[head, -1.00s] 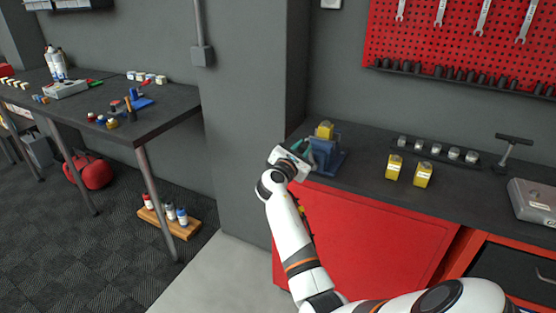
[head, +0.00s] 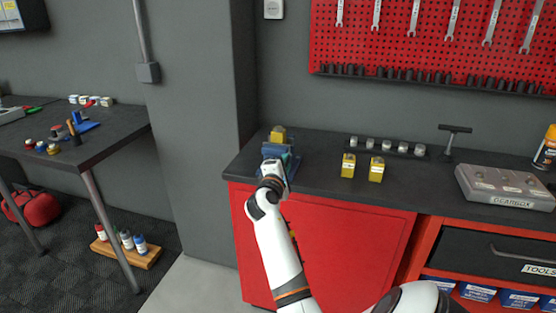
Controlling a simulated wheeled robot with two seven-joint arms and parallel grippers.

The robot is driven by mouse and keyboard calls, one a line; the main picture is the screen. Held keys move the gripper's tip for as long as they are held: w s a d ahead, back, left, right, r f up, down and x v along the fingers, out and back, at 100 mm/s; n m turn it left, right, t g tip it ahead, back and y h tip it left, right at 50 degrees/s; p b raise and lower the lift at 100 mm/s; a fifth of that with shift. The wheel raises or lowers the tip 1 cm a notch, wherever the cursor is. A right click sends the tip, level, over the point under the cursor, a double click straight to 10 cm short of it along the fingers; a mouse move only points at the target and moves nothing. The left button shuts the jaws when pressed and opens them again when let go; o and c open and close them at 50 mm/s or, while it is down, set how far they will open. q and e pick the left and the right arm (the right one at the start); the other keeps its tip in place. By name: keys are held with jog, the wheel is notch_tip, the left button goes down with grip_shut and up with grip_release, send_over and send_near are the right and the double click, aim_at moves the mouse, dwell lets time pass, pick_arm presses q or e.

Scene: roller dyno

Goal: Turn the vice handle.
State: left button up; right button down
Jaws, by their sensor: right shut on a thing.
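The blue vice (head: 292,166) stands on the dark workbench (head: 330,180) near its left end. A yellow block (head: 278,135) shows at its top. My right gripper (head: 273,163) is at the front of the vice, its arm reaching up from below. It is shut on the vice handle, which the gripper and wrist hide. The handle's angle cannot be seen. My left gripper is not in view.
Two yellow blocks (head: 348,166) stand right of the vice, with a row of small sockets (head: 387,147) behind. A gearbox case (head: 507,187), a T-handled tool (head: 451,140) and a spray can (head: 547,150) are further right. A grey pillar rises behind left.

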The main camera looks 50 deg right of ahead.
jog(key=shift+s+f+m+b, duration=0.3)
jog(key=shift+f+m+b, duration=0.15)
jog(key=shift+f+m, duration=0.2)
jog(key=shift+s+f+m+b, duration=0.25)
jog(key=shift+f+m+b, duration=0.2)
jog(key=shift+f+m, duration=0.2)
jog(key=c, duration=1.6)
grip_release()
jog(key=o, duration=0.3)
jog(key=shift+s+a+r, duration=0.1)
jog(key=shift+a+r, duration=0.05)
jog(key=shift+a, duration=0.05)
jog(key=shift+o, duration=0.5)
jog(key=shift+a+r, duration=0.15)
jog(key=shift+r, duration=0.1)
jog(key=b+v, duration=0.1)
jog(key=v, duration=1.1)
jog(key=shift+b, duration=0.35)
jog(key=shift+f, duration=0.1)
